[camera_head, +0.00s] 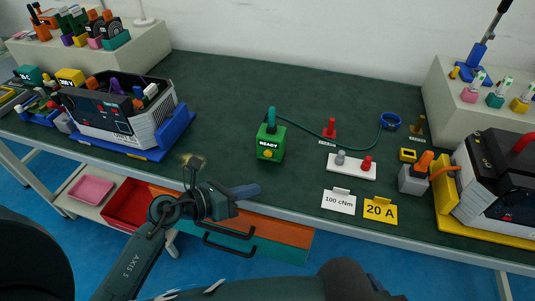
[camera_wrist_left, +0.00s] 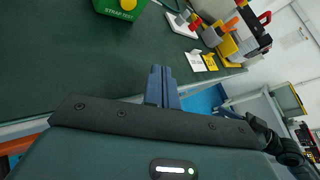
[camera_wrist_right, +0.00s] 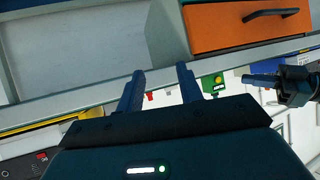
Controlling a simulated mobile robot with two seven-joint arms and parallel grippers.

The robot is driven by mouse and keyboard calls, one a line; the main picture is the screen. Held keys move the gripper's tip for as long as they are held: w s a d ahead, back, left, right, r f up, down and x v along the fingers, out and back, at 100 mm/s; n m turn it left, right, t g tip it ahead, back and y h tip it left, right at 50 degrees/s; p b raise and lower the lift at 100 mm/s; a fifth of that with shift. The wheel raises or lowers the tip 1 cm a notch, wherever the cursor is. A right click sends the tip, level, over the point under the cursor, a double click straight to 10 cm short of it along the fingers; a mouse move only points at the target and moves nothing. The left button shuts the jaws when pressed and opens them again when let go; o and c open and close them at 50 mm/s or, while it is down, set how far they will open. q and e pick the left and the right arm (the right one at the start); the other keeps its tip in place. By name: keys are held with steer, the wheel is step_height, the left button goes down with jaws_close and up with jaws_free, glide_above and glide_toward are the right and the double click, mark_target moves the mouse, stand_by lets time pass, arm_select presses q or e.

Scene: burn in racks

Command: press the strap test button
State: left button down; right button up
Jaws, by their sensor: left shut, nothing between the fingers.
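The green strap tester box (camera_head: 270,143) stands on the dark green bench mat, with a lit READY display and a round yellow button (camera_head: 267,154) on its front. In the left wrist view the box (camera_wrist_left: 108,8), its STRAP TEST label and the yellow button (camera_wrist_left: 128,4) show at the top edge, cut off. My left gripper (camera_head: 258,189) is shut and empty, in front of and below the box, apart from it; its fingers (camera_wrist_left: 162,70) point toward the bench edge. My right gripper (camera_wrist_right: 160,72) is open and empty in its wrist view, facing the bench front; its fingers are not clear in the head view.
A green cord runs from the box to a blue wrist band (camera_head: 390,121). Racks stand in a blue tray (camera_head: 176,130) and yellow tray (camera_head: 446,215). An orange drawer (camera_head: 285,231) sits under the bench.

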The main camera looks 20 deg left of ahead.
mark_target(268, 154)
arm_select(q)
steer(key=w+b, duration=0.1)
steer(key=w, duration=0.5)
steer(key=shift+w+d+b, duration=0.1)
steer(key=shift+w+b, duration=0.3)
steer(key=shift+w, duration=0.8)
arm_select(e)
steer(key=shift+w+a+f+m, duration=0.1)
steer(key=shift+w+f+m, duration=0.2)
steer(key=shift+f, duration=0.25)
steer(key=shift+s+f, duration=0.1)
stand_by(0.4)
arm_select(q)
steer(key=shift+w, duration=0.4)
